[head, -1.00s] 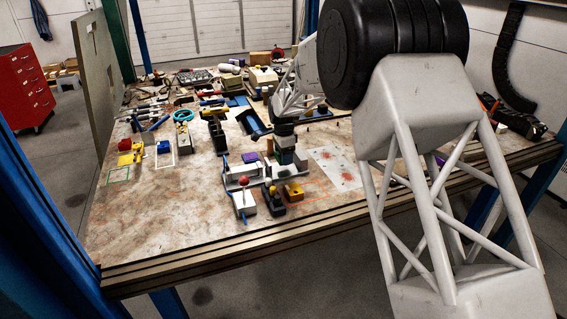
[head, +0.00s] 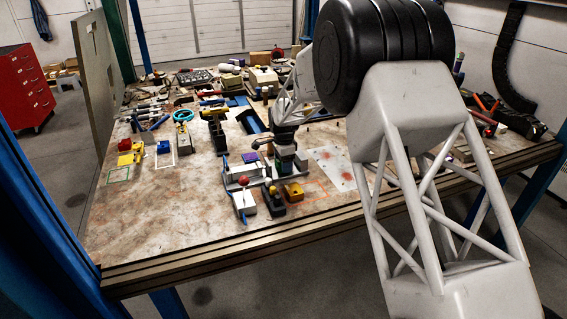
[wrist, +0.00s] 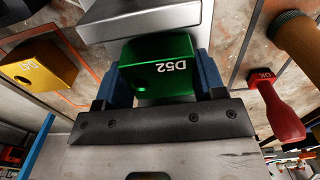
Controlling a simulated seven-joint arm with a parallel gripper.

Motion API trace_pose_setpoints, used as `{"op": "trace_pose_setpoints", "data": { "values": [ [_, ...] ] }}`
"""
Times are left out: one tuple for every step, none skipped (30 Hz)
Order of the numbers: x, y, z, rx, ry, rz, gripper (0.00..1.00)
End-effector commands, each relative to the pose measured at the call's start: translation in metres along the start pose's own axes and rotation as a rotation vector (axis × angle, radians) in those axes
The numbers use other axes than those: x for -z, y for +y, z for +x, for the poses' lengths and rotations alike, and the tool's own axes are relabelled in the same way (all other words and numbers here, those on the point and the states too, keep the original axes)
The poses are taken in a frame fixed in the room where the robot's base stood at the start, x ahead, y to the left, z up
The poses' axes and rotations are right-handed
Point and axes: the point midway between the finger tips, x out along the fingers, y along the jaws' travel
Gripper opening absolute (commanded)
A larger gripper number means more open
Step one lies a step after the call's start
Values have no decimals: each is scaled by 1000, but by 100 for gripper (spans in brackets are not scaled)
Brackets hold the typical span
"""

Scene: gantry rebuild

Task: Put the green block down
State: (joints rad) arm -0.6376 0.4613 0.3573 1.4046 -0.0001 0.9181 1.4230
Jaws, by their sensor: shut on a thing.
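The green block (wrist: 158,68), marked D52, sits between the two blue fingers of my gripper (wrist: 163,75) in the wrist view. My gripper is shut on it. A grey metal fixture (wrist: 150,22) lies right beyond the block; I cannot tell whether they touch. In the head view my gripper (head: 284,160) is over the fixture area near the middle front of the table, and the block is small and mostly hidden there.
A yellow-orange block (wrist: 38,66) is left of my gripper; it shows in the head view (head: 293,191). A red-handled part (wrist: 278,108) stands to the right. A white sheet with red spots (head: 335,168) is right of the fixture. The front left of the table (head: 150,220) is clear.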

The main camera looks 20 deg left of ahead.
Motion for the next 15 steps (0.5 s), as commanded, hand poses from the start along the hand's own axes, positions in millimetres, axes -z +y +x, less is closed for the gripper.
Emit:
{"op": "trace_pose_setpoints", "data": {
  "values": [
    [0,0,0,1,0,0,35],
    [0,0,0,1,0,0,35],
    [0,0,0,0,0,0,35],
    [0,0,0,0,0,0,35],
    [0,0,1,0,0,0,35],
    [0,0,2,0,0,0,35],
    [0,0,2,0,0,0,35],
    [0,0,3,0,0,0,35],
    [0,0,3,0,0,0,70],
    [0,0,3,0,0,0,74],
    [0,0,3,0,0,0,79],
    [0,0,3,0,0,0,85],
    [0,0,3,0,0,0,89],
    [0,0,3,0,0,0,89],
    [0,0,3,0,0,0,89]
  ]
}}
